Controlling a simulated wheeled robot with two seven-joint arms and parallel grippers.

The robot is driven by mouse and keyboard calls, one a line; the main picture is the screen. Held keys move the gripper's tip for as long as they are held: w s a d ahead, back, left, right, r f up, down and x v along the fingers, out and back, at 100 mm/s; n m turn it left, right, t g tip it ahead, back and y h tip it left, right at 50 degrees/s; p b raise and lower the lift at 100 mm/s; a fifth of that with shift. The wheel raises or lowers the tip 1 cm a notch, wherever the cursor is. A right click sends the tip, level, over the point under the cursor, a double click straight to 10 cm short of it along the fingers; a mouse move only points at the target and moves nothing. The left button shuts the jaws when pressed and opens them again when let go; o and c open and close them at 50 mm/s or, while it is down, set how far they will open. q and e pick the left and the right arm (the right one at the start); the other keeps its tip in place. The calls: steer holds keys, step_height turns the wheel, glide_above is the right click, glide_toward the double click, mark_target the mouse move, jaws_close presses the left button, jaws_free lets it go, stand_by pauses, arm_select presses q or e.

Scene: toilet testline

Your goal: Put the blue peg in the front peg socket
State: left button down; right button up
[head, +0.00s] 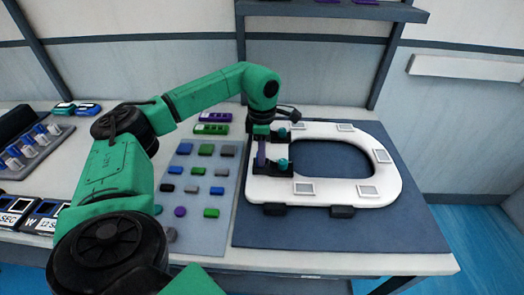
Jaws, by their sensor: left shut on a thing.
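My left gripper (261,136) points down over the left end of the white toilet seat (330,197). It is shut on a slim blue-violet piece (261,153), which looks like the blue peg; its lower end is hard to make out. Two black hinge blocks sit at that end of the seat, the front block (275,189) nearer me and the other partly hidden by the gripper. Teal rounded parts (283,163) show beside the gripper. The front peg socket's opening cannot be made out at this size. My right gripper is not in view.
The seat lies on a dark blue mat (400,235). Left of it, a grey mat (205,235) carries several small coloured blocks. A tray of bottles (32,150) and black-and-white boxes stand at the far left. A shelf (335,11) hangs above the back.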

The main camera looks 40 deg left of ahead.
arm_select(q)
steer(key=shift+f, duration=0.3)
steer(key=c, duration=0.6)
jaws_free()
steer(key=shift+r, duration=0.2)
step_height(320, 180, up, 13)
steer(key=shift+p, duration=0.45)
